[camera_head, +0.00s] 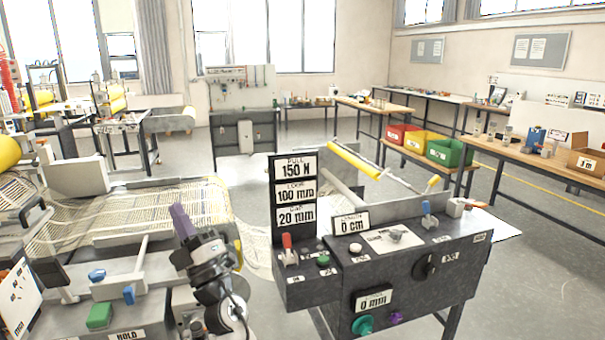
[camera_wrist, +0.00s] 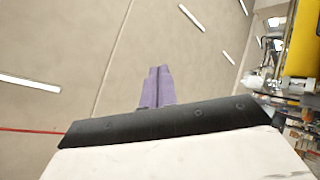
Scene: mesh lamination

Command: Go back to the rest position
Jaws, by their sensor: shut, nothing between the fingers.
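My gripper (camera_head: 178,208) has purple fingers and points up in the head view, left of the dark control console (camera_head: 405,262). In the wrist view my gripper (camera_wrist: 157,72) shows its two purple fingers pressed together with nothing between them. The fingers touch nothing that I can see. The wrist view looks up at the ceiling (camera_wrist: 60,45) and its light strips.
The console has levers, knobs and label plates. Mesh (camera_head: 130,215) lies over the machine at left, behind my arm. Red (camera_head: 402,135), yellow (camera_head: 424,144) and green (camera_head: 448,152) bins stand on a bench at right. Open floor (camera_head: 530,260) lies right of the console.

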